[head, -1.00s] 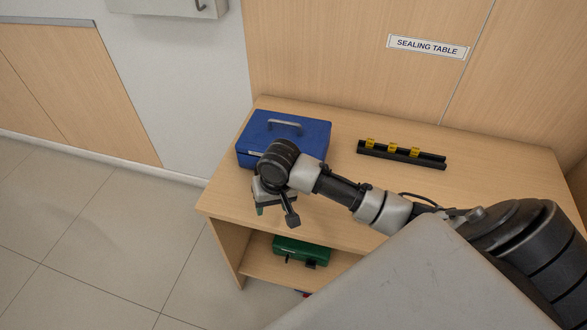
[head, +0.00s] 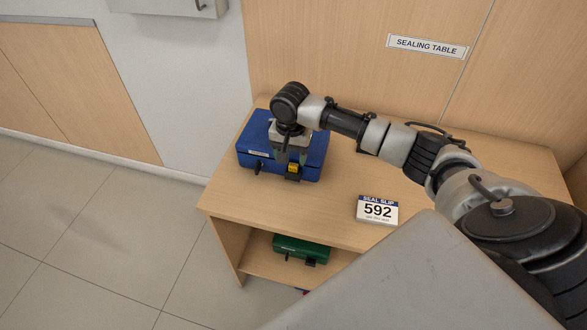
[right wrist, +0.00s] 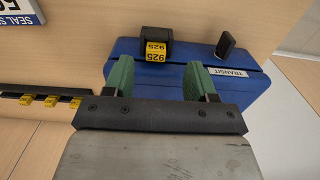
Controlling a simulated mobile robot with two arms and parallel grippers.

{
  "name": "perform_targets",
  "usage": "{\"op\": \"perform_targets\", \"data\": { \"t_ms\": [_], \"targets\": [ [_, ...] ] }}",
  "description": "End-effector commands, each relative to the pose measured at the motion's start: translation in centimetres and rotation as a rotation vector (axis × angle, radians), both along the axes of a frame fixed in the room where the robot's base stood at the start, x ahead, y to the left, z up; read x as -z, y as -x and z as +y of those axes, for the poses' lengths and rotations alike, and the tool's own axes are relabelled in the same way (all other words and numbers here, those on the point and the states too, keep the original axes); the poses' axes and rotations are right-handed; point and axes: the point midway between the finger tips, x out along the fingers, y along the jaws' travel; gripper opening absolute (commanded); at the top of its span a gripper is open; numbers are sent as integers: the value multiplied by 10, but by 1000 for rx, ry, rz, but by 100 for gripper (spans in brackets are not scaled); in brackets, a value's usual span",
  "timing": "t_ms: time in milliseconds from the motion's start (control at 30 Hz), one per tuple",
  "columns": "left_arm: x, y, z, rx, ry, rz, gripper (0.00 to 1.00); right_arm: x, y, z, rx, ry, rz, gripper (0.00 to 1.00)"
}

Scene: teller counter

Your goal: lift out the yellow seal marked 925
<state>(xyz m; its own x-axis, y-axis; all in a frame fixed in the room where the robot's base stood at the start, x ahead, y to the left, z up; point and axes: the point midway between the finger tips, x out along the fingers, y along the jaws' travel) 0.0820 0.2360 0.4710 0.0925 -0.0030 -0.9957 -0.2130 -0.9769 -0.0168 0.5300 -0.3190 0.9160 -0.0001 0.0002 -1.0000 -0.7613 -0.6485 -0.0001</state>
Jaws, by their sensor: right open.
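The yellow seal marked 925 (right wrist: 156,51) sits on a black hasp on the front of the blue box (right wrist: 185,60); it also shows in the head view (head: 293,169). My right gripper (right wrist: 160,78) is open, with its green-padded fingers either side of the line to the seal. The seal appears just beyond the fingertips, and I see no grip on it. In the head view, the right gripper (head: 291,158) hangs at the box's front edge and hides part of the box (head: 250,147). My left gripper is not in view.
A seal slip reading 592 (head: 377,210) lies on the table (head: 345,230). A black rack (right wrist: 35,96) with yellow seals (right wrist: 50,101) is hidden behind my arm in the head view. A black knob (right wrist: 225,45) stands beside the hasp. A green box (head: 300,248) sits on the lower shelf.

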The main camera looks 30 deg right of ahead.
Motion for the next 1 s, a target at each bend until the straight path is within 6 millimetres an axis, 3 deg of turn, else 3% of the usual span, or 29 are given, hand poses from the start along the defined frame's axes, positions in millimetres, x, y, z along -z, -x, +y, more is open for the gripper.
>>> {"op": "perform_targets", "data": {
  "t_ms": [300,567,933,1000],
  "targets": [
    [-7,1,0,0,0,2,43,42,4,-4,-1,1,2,56],
    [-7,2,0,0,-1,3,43,46,4,-3,-2,1,-1,56],
    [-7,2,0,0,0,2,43,46,4,-3,-1,1,-1,3],
    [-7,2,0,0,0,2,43,46,4,-3,-1,1,-1,0]
  ]
}}
